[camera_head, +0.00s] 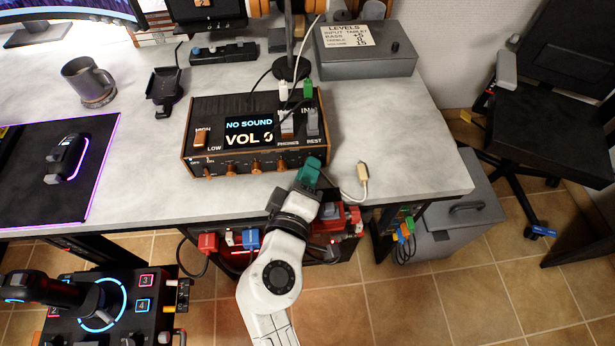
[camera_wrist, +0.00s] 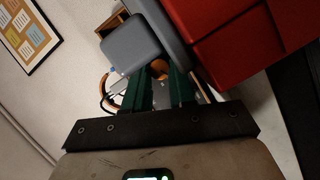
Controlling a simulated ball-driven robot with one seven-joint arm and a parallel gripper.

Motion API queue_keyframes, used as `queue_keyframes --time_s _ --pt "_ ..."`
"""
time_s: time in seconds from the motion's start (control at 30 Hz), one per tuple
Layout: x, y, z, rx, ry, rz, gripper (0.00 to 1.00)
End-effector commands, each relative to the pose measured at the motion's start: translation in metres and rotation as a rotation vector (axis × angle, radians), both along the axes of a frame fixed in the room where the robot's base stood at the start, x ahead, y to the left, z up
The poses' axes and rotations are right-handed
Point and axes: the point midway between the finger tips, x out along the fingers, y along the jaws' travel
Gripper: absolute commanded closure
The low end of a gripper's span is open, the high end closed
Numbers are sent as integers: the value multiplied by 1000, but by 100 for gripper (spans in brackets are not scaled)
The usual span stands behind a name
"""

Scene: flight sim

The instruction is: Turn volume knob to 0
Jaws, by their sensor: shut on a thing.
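The audio box (camera_head: 195,133) has a wood-trimmed case and a row of orange knobs along its front. Its screen (camera_head: 250,132) reads "NO SOUND" and "VOL 0". My gripper (camera_head: 310,168) reaches up to the right end of that front, and its green fingers cover that spot. In the wrist view, an orange knob (camera_wrist: 160,69) shows between the green fingers of my gripper (camera_wrist: 158,86), which are shut on it. The knob's pointer and its label are hidden.
A grey box (camera_head: 370,58) with a "LEVELS" note stands behind, at the right. A cable with a beige plug (camera_head: 362,172) lies right of my gripper. Red and blue plugs (camera_head: 250,239) sit under the table edge. A mug (camera_head: 90,82) stands at the left.

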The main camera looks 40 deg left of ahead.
Motion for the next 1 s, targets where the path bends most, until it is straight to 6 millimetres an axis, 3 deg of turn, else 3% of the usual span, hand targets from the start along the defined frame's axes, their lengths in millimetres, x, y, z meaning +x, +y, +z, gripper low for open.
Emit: queue_keyframes --time_s 0.67,0.7,0.93,1.0 --pt "0 0 -1 -41 -47 0 100" --pt "0 0 -1 -41 -47 0 73" --pt "0 0 -1 -40 -46 0 51" --pt "0 0 -1 -40 -46 0 50"
